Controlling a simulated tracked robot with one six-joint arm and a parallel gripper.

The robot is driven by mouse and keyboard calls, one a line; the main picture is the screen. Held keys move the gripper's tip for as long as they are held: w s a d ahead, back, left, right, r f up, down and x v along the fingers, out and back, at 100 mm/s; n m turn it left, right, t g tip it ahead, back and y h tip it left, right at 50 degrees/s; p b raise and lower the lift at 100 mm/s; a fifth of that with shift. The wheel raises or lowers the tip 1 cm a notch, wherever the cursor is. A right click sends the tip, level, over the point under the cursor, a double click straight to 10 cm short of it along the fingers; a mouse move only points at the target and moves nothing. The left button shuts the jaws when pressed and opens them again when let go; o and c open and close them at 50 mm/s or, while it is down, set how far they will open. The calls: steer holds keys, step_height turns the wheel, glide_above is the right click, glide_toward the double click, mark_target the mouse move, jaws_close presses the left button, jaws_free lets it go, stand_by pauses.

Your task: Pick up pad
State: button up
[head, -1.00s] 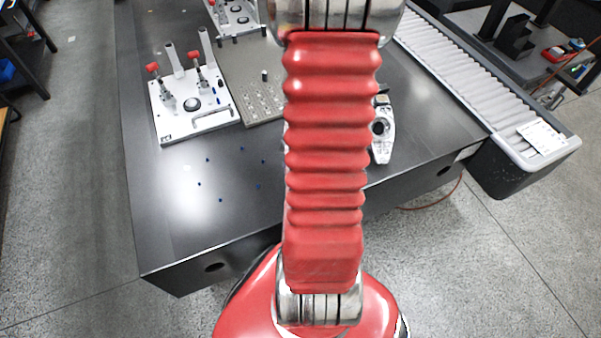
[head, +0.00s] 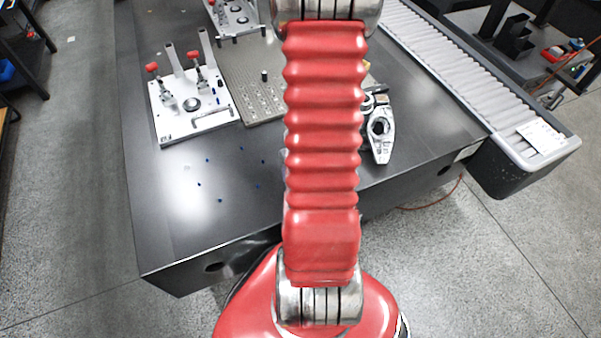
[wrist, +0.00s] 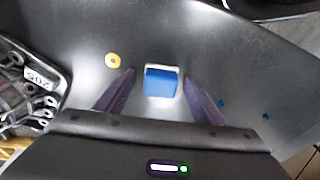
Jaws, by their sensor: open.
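In the wrist view, the pad (wrist: 160,83) looks like a small blue block with a white edge on the dark table. My gripper (wrist: 159,74) is open, with one dark finger to the left of the block and the other to its right. Gaps show on both sides, so neither finger appears to touch it. I cannot tell how high the fingertips are above the table. In the head view my red arm covers the middle of the table, and neither the pad nor my gripper shows there.
A metal casting (head: 380,132) lies right of my arm. A fixture plate with red-tipped clamps (head: 191,103) and a perforated plate (head: 250,75) stand left. Small blue dots mark the table. A roller conveyor (head: 450,75) runs along the right.

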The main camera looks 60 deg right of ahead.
steer(key=shift+c, duration=0.7)
steer(key=c, duration=1)
steer(key=shift+r, duration=0.15)
steer(key=shift+r, duration=4.9)
